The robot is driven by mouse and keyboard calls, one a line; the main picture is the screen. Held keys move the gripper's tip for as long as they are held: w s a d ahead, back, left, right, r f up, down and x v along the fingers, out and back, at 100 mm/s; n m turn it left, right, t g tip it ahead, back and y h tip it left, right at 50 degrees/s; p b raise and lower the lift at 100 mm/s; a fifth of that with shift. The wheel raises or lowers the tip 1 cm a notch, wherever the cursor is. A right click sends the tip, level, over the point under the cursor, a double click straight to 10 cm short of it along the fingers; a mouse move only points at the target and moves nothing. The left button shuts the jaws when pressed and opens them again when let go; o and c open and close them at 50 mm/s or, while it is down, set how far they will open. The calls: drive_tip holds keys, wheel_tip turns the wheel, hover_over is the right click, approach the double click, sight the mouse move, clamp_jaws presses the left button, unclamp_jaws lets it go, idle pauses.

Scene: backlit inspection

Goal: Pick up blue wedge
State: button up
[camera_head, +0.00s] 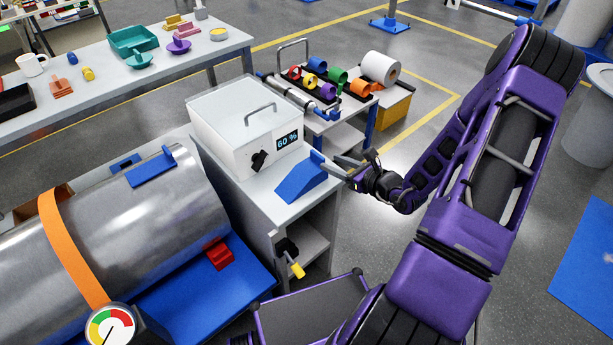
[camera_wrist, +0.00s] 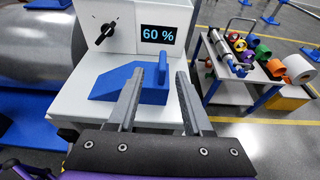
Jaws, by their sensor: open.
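The blue wedge (camera_head: 302,182) lies on the white cabinet top (camera_head: 264,193), in front of the white box with the display. It has a sloped side and an upright tab on top. In the wrist view the blue wedge (camera_wrist: 143,85) is just ahead of my gripper (camera_wrist: 158,88), its right part lying between the two fingers in the picture. My gripper is open and empty. In the head view my gripper (camera_head: 343,170) is at the right end of the wedge. I cannot tell whether a finger touches it.
The white box (camera_head: 235,115) reading 60 % stands behind the wedge. A metal cylinder (camera_head: 120,240) with an orange strap lies at left. A cart (camera_head: 335,118) with coloured rolls stands behind at right. A yellow-tipped lever (camera_head: 292,260) sticks out of the cabinet front.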

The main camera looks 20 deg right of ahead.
sight(320, 155)
drive_tip(key=x, duration=0.8)
drive_tip(key=shift+d+b, duration=0.2)
drive_tip(key=shift+b, duration=0.15)
clamp_jaws()
idle(1.0)
